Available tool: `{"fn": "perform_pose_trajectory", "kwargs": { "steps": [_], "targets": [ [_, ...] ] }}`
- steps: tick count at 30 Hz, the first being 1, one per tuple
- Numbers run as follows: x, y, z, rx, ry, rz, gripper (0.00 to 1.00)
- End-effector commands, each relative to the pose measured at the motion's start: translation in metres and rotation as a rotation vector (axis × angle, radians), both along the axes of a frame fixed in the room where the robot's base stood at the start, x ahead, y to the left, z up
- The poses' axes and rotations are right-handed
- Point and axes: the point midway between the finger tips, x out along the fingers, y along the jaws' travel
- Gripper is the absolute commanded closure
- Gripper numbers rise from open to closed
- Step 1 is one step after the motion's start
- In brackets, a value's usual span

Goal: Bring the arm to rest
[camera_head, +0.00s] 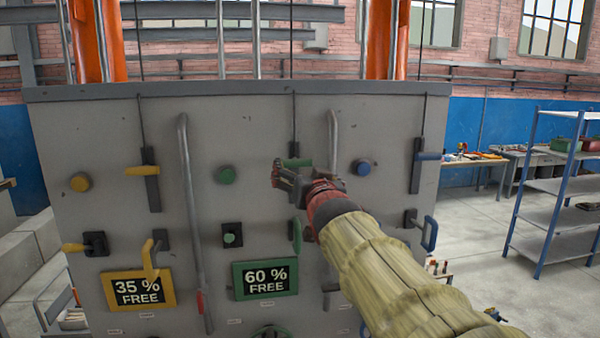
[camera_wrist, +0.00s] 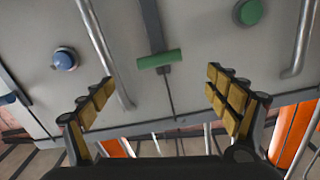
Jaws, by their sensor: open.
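My gripper (camera_head: 283,178) is raised in front of the upper middle of a grey panel (camera_head: 300,118) in the head view. In the wrist view my gripper (camera_wrist: 160,92) is open, with its two padded fingers wide apart and nothing between them. A green slide handle (camera_wrist: 160,59) on the panel lies beyond the gap between the fingers and appears apart from them. In the head view the gripper partly covers this green handle (camera_head: 297,162). My arm, in a yellowish sleeve, reaches up from the lower right and hides part of the panel.
The panel carries yellow (camera_head: 80,182), green (camera_head: 225,174) and blue (camera_head: 361,168) knobs, levers and bent grey pipes (camera_head: 193,220). Signs read 35 % FREE (camera_head: 138,291) and 60 % FREE (camera_head: 265,280). A shelf rack (camera_head: 552,190) stands at right, with open floor before it.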

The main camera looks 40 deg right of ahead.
Motion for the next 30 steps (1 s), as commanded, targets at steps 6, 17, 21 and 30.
{"fn": "perform_pose_trajectory", "kwargs": {
  "steps": [6, 17, 21, 30],
  "targets": [
    [0.0, 0.0, 0.0, 0.0, 0.0, 0.0, 0.11],
    [0.0, 0.0, 0.0, -0.005, 0.004, 0.0, 0.11],
    [-0.005, -0.006, -0.028, -0.006, 0.116, -0.025, 0.11],
    [-0.067, 0.036, -0.208, 0.149, 0.585, -0.016, 0.11]
  ]
}}
